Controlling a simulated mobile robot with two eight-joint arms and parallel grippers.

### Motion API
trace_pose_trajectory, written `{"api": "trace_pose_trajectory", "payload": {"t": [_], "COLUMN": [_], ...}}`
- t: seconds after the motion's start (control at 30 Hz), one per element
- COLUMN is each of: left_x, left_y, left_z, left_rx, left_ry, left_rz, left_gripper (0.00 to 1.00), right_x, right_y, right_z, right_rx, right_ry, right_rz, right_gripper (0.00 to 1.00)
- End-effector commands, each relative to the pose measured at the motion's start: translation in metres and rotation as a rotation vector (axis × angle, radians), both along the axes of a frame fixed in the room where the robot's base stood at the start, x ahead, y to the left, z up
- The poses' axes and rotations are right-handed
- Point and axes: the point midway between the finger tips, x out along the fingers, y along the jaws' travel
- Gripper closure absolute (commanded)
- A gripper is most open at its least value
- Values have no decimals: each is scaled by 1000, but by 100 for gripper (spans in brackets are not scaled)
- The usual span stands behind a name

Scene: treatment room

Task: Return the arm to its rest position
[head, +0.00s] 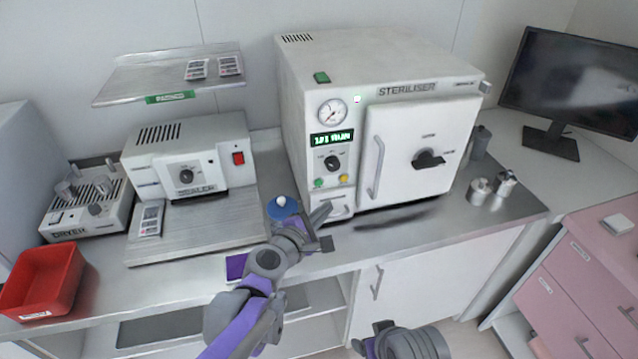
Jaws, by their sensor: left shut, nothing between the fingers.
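My left gripper (325,228) is at the front of the steel counter (460,232), just in front of the lower left corner of the steriliser (385,115). It is shut with nothing in it. The left arm reaches up to it from the bottom of the head view. A grey part of my right arm (405,343) shows at the bottom edge; its fingers are not visible. The steriliser door (400,150) is closed, and its display is lit green.
A blue round lid or knob (283,208) sits close behind my left wrist. Small metal containers (480,191) and a monitor (572,80) stand on the right. A shelf (165,75) hangs above the sealer.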

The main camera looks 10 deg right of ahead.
Motion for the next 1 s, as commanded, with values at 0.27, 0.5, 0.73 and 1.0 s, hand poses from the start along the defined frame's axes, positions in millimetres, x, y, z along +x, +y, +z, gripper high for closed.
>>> {"api": "trace_pose_trajectory", "payload": {"t": [0.27, 0.5, 0.73, 1.0], "left_x": [-1, -37, -125, -223], "left_y": [1, 56, 168, 283], "left_z": [0, -3, -45, -99], "left_rx": [6, 338, 991, 1536], "left_ry": [-2, -134, -254, -180], "left_rz": [-2, -102, -360, -693], "left_gripper": [100, 100, 100, 100], "right_x": [0, 1, 3, 4], "right_y": [0, 0, 0, 0], "right_z": [0, 4, 10, 15], "right_rx": [0, 0, 0, 0], "right_ry": [0, -2, -5, -8], "right_rz": [0, 0, 0, 0], "right_gripper": [28, 28, 28, 28]}}
